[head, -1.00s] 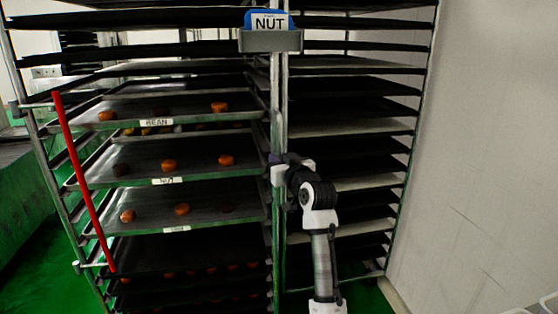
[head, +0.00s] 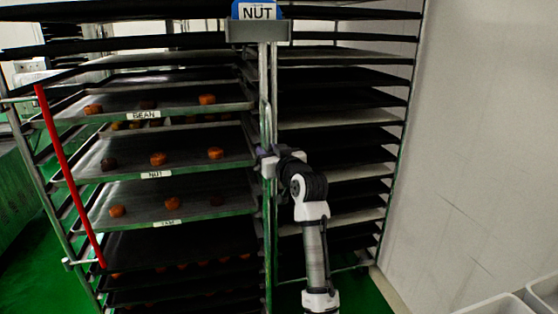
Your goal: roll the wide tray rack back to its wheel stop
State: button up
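The wide tray rack (head: 267,85) fills the left and middle of the head view, with stacked dark trays on both sides of a central metal post. A blue NUT card (head: 257,11) sits in a grey holder at the top of that post. My gripper (head: 266,160) is at the post at mid height, seen from behind. Its fingers are small and partly hidden, so I cannot tell whether they are closed around the post. The rack's wheels and the wheel stop are not visible.
Trays on the left carry round brown pieces and labels such as BEAN (head: 144,115). A red bar (head: 68,175) slants along the rack's left side. A pale wall (head: 475,130) stands close on the right. Light bins (head: 510,303) show at bottom right. Green floor (head: 40,270) shows at lower left.

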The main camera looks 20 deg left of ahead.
jog(key=b+v, duration=0.3)
jog(key=v, duration=1)
jog(key=shift+r, duration=0.1)
